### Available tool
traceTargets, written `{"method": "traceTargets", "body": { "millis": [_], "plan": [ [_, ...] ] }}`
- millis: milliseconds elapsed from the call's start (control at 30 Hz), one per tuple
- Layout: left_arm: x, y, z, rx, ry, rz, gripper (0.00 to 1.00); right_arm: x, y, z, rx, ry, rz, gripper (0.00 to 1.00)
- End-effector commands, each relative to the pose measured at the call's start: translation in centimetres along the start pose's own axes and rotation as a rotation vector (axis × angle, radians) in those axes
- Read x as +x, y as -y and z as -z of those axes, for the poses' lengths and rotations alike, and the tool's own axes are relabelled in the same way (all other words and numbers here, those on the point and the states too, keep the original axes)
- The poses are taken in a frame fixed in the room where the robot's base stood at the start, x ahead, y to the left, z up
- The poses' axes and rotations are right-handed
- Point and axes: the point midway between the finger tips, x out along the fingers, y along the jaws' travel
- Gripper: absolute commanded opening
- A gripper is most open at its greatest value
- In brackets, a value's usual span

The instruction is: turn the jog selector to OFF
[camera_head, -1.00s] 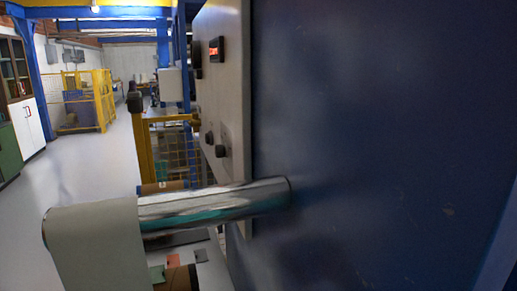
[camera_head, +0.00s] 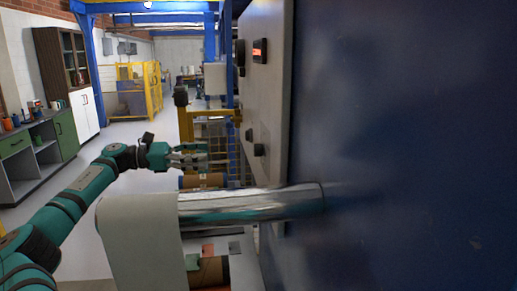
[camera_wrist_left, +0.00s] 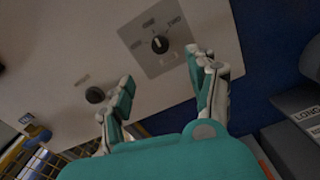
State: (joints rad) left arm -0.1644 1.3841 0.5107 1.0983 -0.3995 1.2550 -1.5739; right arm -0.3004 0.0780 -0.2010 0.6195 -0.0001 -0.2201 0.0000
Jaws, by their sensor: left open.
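A black rotary selector (camera_wrist_left: 160,43) sits on a grey square plate with small labels in the left wrist view. In the head view two dark knobs show on the grey panel's edge, the lower one (camera_head: 258,149) nearer. My left gripper (camera_head: 222,155) is open and empty, left of the panel and apart from it. In the wrist view its fingers (camera_wrist_left: 161,66) are spread below the selector. My right gripper is out of view.
A shiny metal roller (camera_head: 250,205) with pale sheet (camera_head: 140,245) juts from the blue machine wall (camera_head: 400,130) below and nearer than my left gripper. A red display (camera_head: 260,50) is higher on the panel. Yellow guarding (camera_head: 137,90) and open floor lie behind to the left.

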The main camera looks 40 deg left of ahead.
Motion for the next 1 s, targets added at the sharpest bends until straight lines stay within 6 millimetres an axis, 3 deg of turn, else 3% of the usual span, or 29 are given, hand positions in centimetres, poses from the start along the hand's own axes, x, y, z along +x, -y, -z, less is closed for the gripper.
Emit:
{"method": "traceTargets", "body": {
  "millis": [200, 667, 1000],
  "plan": [
    [3.2, 0.0, -0.3, 0.0, -0.001, 0.002, 0.59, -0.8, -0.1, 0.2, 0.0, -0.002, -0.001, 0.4],
    [7.1, -0.2, -0.6, -0.004, 0.009, -0.004, 0.59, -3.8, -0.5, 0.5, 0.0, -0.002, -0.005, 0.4],
    [12.1, -0.2, -0.6, -0.003, 0.007, -0.001, 0.59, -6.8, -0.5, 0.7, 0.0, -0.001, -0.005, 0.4]
  ]
}}
